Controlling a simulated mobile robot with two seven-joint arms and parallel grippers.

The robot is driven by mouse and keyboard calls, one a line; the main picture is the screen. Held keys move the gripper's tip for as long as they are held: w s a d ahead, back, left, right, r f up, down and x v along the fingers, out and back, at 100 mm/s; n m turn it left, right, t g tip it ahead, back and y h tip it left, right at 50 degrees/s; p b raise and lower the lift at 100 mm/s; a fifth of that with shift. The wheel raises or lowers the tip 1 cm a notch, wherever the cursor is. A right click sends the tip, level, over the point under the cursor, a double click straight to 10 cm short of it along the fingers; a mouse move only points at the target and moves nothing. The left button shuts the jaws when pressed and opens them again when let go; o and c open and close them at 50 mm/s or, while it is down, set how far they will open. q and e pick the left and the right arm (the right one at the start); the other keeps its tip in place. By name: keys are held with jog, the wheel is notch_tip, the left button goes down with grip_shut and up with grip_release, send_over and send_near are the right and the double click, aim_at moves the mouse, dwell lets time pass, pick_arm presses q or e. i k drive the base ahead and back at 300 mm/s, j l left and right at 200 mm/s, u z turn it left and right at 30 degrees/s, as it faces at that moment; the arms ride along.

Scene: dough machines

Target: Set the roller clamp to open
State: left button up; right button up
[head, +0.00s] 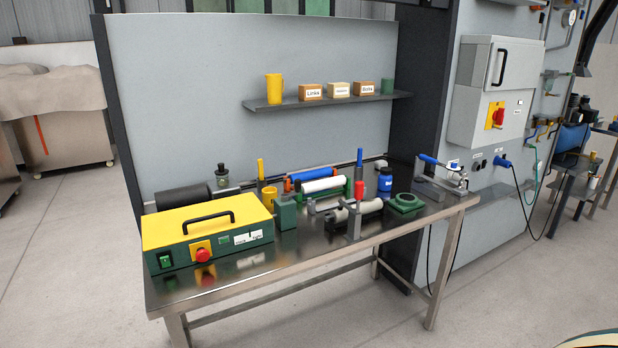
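I cannot tell for sure which is the roller clamp, or whether either is open. A white roller (323,185) and an orange-and-blue roller (311,173) lie behind the grey one. Neither of my grippers is in view.
A yellow-topped green box (208,225) with a red button fills the table's left end. A shelf (330,102) hangs behind. Floor in front is clear.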

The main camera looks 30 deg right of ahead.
aim_at(359, 184)
jog(key=z, duration=1.25)
